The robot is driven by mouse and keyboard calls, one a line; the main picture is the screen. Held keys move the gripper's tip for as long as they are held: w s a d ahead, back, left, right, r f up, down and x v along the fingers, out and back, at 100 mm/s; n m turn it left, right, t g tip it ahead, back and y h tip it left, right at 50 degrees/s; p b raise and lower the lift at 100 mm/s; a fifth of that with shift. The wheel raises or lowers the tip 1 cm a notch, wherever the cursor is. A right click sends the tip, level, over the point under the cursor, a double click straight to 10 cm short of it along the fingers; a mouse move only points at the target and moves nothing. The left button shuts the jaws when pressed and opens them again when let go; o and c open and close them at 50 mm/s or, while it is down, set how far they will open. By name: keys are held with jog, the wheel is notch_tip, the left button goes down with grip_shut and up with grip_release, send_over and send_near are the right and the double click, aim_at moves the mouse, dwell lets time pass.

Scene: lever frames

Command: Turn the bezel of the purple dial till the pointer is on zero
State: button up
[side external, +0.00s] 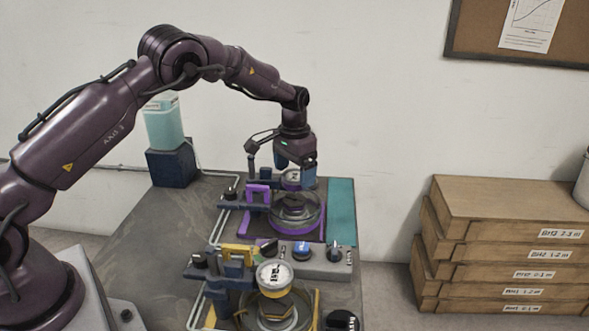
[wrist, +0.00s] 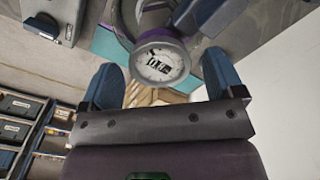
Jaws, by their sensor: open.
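The purple dial (wrist: 159,64) shows in the wrist view as a round white face with a purple rim, between and just beyond my fingertips. Its pointer is too small to read. In the side view the dial (side external: 293,177) sits on the purple-framed lever fixture (side external: 258,196), partly hidden by my gripper. My gripper (side external: 296,170) points down over this fixture. In the wrist view my gripper (wrist: 163,80) has its two blue fingers wide apart, one on each side of the dial. Nothing is held, and I cannot tell whether a finger touches the rim.
A yellow-framed fixture with its own white dial (side external: 274,273) stands nearer the camera. A grey control box with knobs (side external: 302,251) lies between the fixtures. A teal strip (side external: 341,212) runs along the table's right side.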

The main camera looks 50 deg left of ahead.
jog(key=c, duration=0.9)
jog(key=n, duration=0.3)
jog(key=shift+r+n, duration=0.1)
jog(key=shift+n, duration=0.2)
jog(key=n, duration=0.3)
jog(key=shift+n, duration=0.3)
jog(key=n, duration=0.6)
jog(key=shift+n, duration=0.4)
